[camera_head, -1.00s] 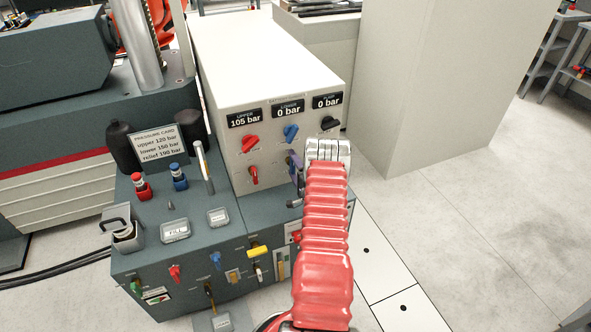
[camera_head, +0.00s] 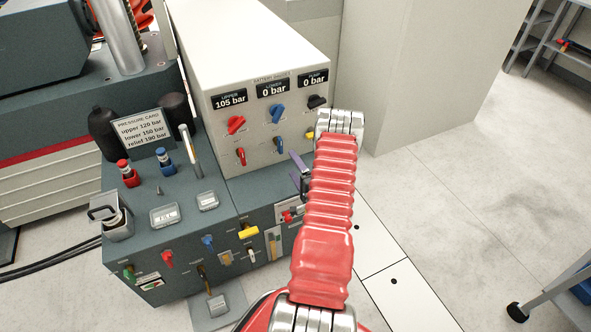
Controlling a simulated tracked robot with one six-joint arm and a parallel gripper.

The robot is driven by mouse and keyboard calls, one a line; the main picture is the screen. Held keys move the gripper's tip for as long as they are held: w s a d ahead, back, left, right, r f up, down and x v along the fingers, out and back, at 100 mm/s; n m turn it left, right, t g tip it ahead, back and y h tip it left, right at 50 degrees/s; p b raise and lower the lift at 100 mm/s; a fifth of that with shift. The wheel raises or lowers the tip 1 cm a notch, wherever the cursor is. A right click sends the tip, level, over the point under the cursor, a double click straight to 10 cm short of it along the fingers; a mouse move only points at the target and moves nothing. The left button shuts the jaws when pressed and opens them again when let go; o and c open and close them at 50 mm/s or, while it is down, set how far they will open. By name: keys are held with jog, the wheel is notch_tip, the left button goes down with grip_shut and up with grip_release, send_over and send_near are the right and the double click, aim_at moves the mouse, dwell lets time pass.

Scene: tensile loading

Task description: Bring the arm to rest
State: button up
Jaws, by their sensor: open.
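My red ribbed arm (camera_head: 328,200) reaches forward from the bottom middle of the view, its metal wrist joint (camera_head: 338,122) at the far end. My gripper (camera_head: 299,170) shows only in part, as purple and dark pieces left of the arm. It is open, with nothing seen in it. It appears in front of the lower right of the white valve cabinet (camera_head: 250,50). Whether it touches the cabinet cannot be told. The cabinet's displays (camera_head: 272,90) read upper 105 bar, lower 0 bar and pump 0 bar.
The dark console (camera_head: 185,235) with several coloured knobs stands left of my arm. A pressure card (camera_head: 143,131) stands on it. A tall pale cabinet (camera_head: 410,70) is behind right. A shelf trolley (camera_head: 555,295) is at lower right. The floor (camera_head: 450,190) between is clear.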

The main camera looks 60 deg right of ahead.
jog(key=shift+s+a, duration=0.25)
jog(key=shift+s, duration=0.15)
dwell(0.4)
